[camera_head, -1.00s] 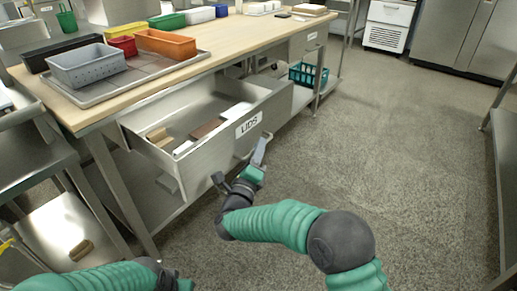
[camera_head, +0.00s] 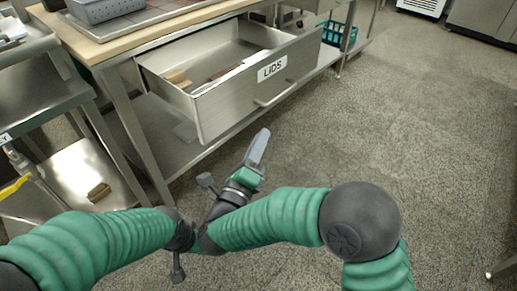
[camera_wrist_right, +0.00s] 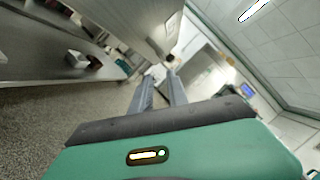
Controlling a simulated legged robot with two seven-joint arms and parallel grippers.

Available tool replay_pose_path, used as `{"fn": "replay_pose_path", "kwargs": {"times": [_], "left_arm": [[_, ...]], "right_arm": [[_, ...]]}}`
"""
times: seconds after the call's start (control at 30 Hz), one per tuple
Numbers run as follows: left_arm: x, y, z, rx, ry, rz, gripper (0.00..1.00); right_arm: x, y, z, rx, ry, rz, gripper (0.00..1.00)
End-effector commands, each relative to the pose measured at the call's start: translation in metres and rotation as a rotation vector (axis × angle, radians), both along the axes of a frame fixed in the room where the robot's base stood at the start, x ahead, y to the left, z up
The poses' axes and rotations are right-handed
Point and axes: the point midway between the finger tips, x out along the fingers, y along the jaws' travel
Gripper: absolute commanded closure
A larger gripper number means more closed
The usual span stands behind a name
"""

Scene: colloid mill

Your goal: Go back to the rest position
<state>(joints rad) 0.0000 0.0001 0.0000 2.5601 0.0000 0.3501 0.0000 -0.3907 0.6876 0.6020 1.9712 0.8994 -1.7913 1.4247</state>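My right gripper (camera_head: 262,140) is in the middle of the head view, below and in front of the open drawer (camera_head: 225,103) labelled LIDS. It is apart from the drawer's handle (camera_head: 275,95). In the right wrist view its two fingers (camera_wrist_right: 158,90) stand apart with nothing between them. My left arm (camera_head: 110,240) comes in from the lower left. Its dark wrist (camera_head: 180,232) meets my right arm in the picture, and the left gripper's fingers are hidden there.
The drawer stands pulled out under a wooden-topped table (camera_head: 150,35) and holds a few flat pieces. A teal basket (camera_head: 338,34) is on the lower shelf. A metal shelf unit (camera_head: 60,100) stands at the left. The floor (camera_head: 420,130) at the right is clear.

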Motion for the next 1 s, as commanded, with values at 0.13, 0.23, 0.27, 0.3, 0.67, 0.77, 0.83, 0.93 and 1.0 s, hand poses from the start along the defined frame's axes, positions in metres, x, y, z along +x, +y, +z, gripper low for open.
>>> {"fn": "replay_pose_path", "kwargs": {"times": [0.13, 0.23, 0.27, 0.3, 0.67, 0.77, 0.83, 0.93, 1.0], "left_arm": [[0.000, 0.000, -0.003, 0.000, 0.000, 0.000, 0.64], [0.000, 0.000, -0.003, 0.000, 0.000, 0.000, 0.64], [0.000, 0.000, -0.003, 0.000, 0.000, 0.000, 0.64], [0.000, 0.000, -0.003, 0.000, 0.000, 0.000, 0.64], [0.000, 0.000, 0.013, 0.000, 0.000, 0.000, 0.64], [0.000, 0.000, 0.039, 0.000, 0.000, 0.000, 0.64], [0.000, 0.000, 0.060, 0.000, 0.000, 0.000, 0.64], [0.000, 0.000, 0.086, 0.000, -0.001, 0.000, 0.64], [0.000, 0.000, 0.104, 0.000, -0.001, 0.000, 0.64]], "right_arm": [[-0.008, 0.002, -0.001, 0.000, -0.001, -0.001, 0.80], [-0.008, 0.002, -0.001, 0.000, -0.001, -0.001, 0.80], [-0.008, 0.002, -0.001, 0.000, -0.001, -0.001, 0.80], [-0.008, 0.002, -0.001, 0.000, -0.001, -0.001, 0.80], [0.007, 0.001, 0.012, -0.099, 0.055, 0.055, 0.80], [0.030, -0.003, 0.024, -0.345, 0.183, 0.176, 0.80], [0.040, -0.014, 0.024, -0.597, 0.310, 0.288, 0.80], [0.031, -0.047, 0.004, -0.980, 0.519, 0.461, 0.80], [0.008, -0.084, -0.014, -1.229, 0.675, 0.597, 0.80]]}}
